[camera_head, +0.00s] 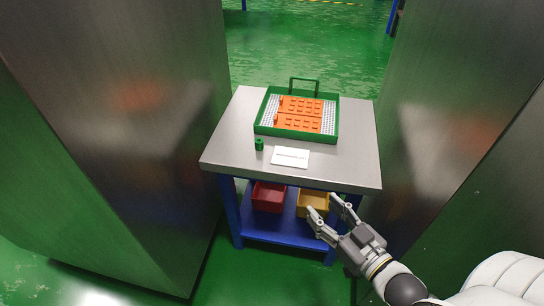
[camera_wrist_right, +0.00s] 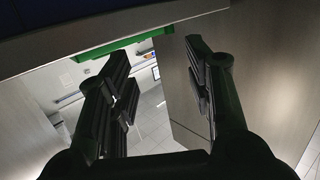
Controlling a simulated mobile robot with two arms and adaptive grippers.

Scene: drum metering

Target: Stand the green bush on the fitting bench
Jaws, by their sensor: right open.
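The green bush (camera_head: 259,144) is a small green cylinder. It stands on the grey top of a bench (camera_head: 345,172), near the front left, just in front of a green tray. Whether this is the fitting bench cannot be told. My right gripper (camera_head: 324,209) is open and empty, low in front of the bench's right front side, apart from the bush. Its two open fingers also show in the right wrist view (camera_wrist_right: 160,80), with the bush out of sight there. My left gripper is not in view.
The green tray (camera_head: 296,136) with a handle holds orange perforated blocks (camera_head: 300,105). A white card (camera_head: 290,157) lies in front of it. Red (camera_head: 268,197) and yellow (camera_head: 312,204) bins sit on the blue lower shelf (camera_head: 280,232). Tall metal walls (camera_head: 130,100) flank the bench closely.

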